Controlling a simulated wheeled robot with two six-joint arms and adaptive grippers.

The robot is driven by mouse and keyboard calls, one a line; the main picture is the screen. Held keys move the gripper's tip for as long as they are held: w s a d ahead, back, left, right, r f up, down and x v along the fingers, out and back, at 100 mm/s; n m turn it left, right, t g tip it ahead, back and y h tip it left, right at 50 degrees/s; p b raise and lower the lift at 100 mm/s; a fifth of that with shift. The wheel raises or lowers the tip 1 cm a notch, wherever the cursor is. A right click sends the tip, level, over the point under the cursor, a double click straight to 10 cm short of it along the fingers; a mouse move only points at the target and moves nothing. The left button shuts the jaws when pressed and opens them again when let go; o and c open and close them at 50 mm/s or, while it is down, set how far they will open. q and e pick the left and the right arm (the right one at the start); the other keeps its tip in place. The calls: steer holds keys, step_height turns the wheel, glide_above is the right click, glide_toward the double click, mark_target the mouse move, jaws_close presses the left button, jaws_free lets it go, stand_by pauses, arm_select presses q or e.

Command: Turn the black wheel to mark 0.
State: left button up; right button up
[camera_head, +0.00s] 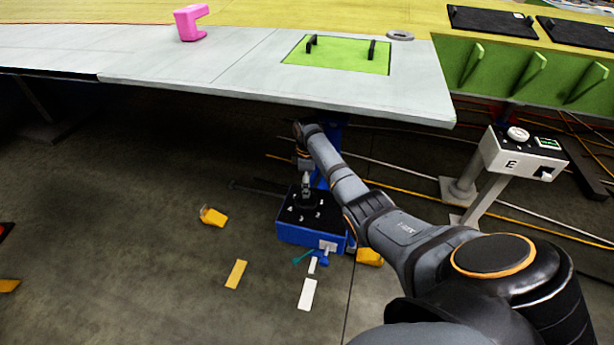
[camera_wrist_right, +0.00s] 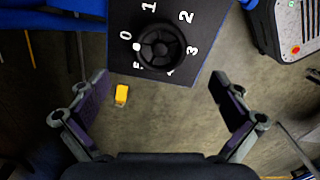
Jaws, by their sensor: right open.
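The black wheel (camera_wrist_right: 161,44) is on a black panel (camera_wrist_right: 206,18) in the right wrist view, with white marks 0, 1, 2 and 3 around it. Two lower marks are partly hidden by the wheel or hard to read. A white dot on the wheel's left rim lies between mark 0 (camera_wrist_right: 125,35) and the mark below it. My right gripper (camera_wrist_right: 158,80) is open and empty, its fingers spread on either side below the wheel and not touching it. In the head view my right arm reaches towards the blue box (camera_head: 296,235) with a black top. My left gripper is not visible.
A grey wing panel (camera_head: 230,60) overhangs behind the box. A post with a box marked E (camera_head: 520,155) stands at right. Yellow blocks (camera_head: 213,217) and flat pieces (camera_head: 236,274) lie on the floor, and cables run across behind. The floor at left is mostly clear.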

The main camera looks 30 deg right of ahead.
steer(key=shift+r, duration=1.85)
steer(key=shift+f, duration=0.15)
